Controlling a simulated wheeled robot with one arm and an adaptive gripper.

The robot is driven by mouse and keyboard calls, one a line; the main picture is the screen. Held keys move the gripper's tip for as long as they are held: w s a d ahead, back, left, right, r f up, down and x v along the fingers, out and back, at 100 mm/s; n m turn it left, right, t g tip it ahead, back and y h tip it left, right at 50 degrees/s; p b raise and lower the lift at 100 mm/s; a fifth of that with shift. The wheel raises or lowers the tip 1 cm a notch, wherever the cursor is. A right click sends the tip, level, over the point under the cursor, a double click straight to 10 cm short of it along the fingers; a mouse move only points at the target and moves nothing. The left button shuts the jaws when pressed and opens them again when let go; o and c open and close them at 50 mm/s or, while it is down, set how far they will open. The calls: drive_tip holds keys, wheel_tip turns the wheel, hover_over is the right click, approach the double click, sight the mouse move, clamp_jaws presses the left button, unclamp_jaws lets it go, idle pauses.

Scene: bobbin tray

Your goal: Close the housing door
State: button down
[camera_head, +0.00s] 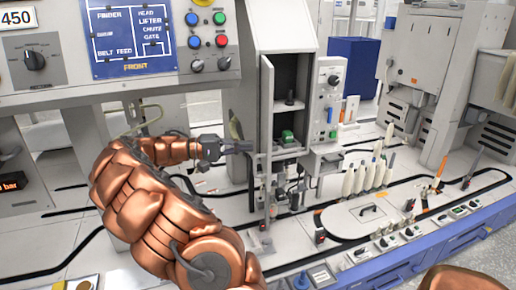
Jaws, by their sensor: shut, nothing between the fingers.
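The housing (282,28) is a tall grey-white cabinet at the centre. Its front is open, showing a dark inside with a shelf and a small green part (288,137). The housing door (267,105) looks like the narrow pale panel at the left side of the opening, swung outward and seen nearly edge-on. My gripper (246,147) is shut and empty, pointing right, just left of the door's lower part. I cannot tell whether its tips touch the door. My copper-coloured arm comes in from the lower left.
A control panel with buttons (333,95) is on the housing's right side. Spindles and bobbins (362,178) stand right of the housing, by a lidded plate (345,222). A large control box (130,75) overhangs my arm at the upper left. Small posts stand below the opening.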

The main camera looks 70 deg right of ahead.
sight(268, 145)
drive_tip(key=shift+x, duration=2)
drive_tip(key=shift+s, duration=0.15)
